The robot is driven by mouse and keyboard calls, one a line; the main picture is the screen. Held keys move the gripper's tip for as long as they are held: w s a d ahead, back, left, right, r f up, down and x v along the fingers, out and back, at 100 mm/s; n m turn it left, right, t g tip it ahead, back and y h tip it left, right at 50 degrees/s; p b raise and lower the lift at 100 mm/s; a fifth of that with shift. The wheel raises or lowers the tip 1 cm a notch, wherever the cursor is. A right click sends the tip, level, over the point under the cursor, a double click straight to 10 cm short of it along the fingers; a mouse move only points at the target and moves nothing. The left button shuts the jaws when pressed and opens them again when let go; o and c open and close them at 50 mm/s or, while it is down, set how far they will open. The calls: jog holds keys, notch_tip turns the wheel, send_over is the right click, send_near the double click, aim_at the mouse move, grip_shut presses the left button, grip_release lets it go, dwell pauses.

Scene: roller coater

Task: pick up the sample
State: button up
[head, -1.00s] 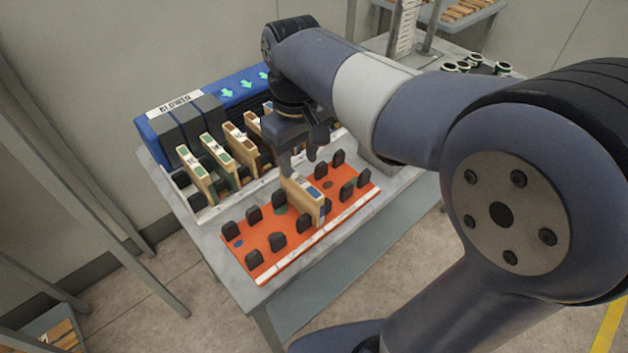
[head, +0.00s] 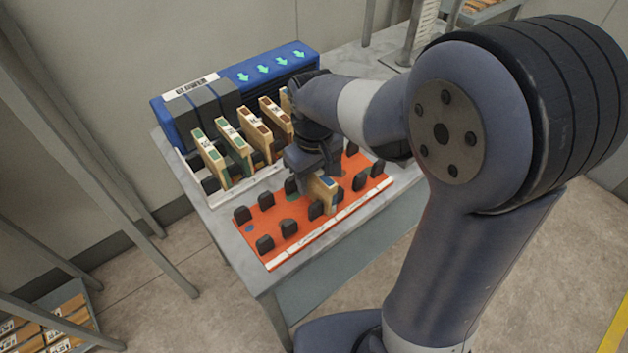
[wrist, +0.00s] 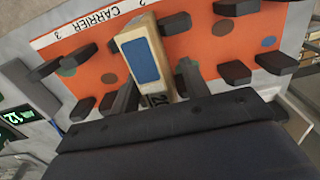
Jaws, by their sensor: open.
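The sample (head: 321,195) is a pale wooden block with a blue patch on its end. It stands upright in a slot of the orange carrier (head: 262,240), between black pegs. My gripper (head: 318,180) is right over the sample, low down. In the wrist view the open fingers (wrist: 150,98) lie on either side of the sample's near part. Whether they touch it I cannot tell.
Several similar wooden samples (head: 233,148) stand in a white rack behind the carrier, in front of a blue blower (head: 250,75) with green arrows. Black pegs (head: 265,245) rise along the carrier close to my gripper. The grey table's front edge is near.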

jog(key=shift+c, duration=0.5)
grip_shut()
notch_tip(320, 180, up, 10)
jog(key=shift+r, duration=0.1)
dwell(0.5)
notch_tip(320, 180, up, 3)
jog(key=p, duration=0.3)
jog(key=shift+r+p, duration=0.15)
jog(key=shift+p, duration=0.15)
